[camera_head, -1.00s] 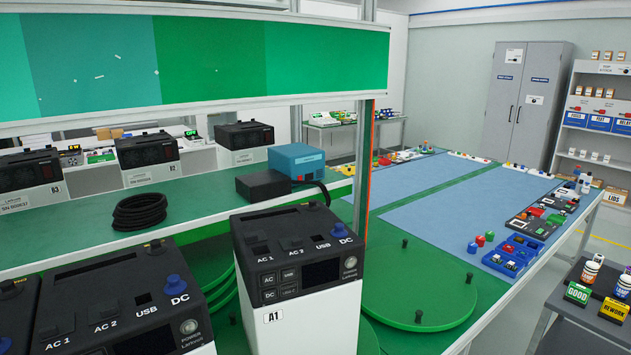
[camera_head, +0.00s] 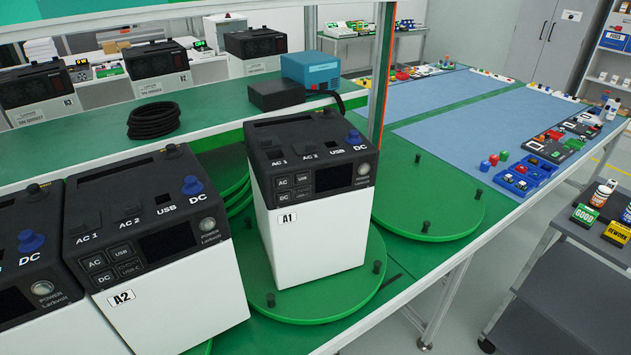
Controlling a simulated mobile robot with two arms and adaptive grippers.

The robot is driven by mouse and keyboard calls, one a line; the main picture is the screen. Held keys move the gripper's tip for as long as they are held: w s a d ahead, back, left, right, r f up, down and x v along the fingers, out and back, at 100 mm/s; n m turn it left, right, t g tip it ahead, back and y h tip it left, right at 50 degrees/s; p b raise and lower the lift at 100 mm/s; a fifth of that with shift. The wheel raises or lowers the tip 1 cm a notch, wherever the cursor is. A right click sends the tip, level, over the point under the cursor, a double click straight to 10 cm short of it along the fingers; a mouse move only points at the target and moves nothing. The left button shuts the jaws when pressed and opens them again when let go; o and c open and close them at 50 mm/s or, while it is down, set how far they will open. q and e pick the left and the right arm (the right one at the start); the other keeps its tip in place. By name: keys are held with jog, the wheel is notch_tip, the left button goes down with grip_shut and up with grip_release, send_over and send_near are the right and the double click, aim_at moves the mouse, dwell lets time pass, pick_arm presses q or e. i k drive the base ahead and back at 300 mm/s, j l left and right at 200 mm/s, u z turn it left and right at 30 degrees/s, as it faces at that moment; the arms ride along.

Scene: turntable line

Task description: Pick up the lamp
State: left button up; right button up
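I cannot make out a lamp in the head view. Neither of my grippers is in view. A white and black power unit labelled A1 (camera_head: 315,245) stands upright on a round green turntable (camera_head: 300,304). A similar unit labelled A2 (camera_head: 170,290) stands to its left, and part of another unit (camera_head: 30,265) shows at the left edge. Each has blue and black knobs on top. A white bottle with an orange label (camera_head: 600,197) stands at the right; its print is too small to read.
A grey cart (camera_head: 580,265) at the right carries a green GOOD sign (camera_head: 583,216) and a yellow REWORK sign (camera_head: 617,236). A black cable coil (camera_head: 153,119) and a blue box (camera_head: 310,70) lie on the green shelf. An empty turntable (camera_head: 430,200) is behind A1. Blue mats (camera_head: 450,120) are largely clear.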

aim_at(602, 192)
jog(key=z, duration=1.5)
jog(key=i+l+u, duration=0.3)
jog(key=i, duration=0.45)
jog(key=i+l+u, duration=0.3)
jog(key=i+l, duration=0.35)
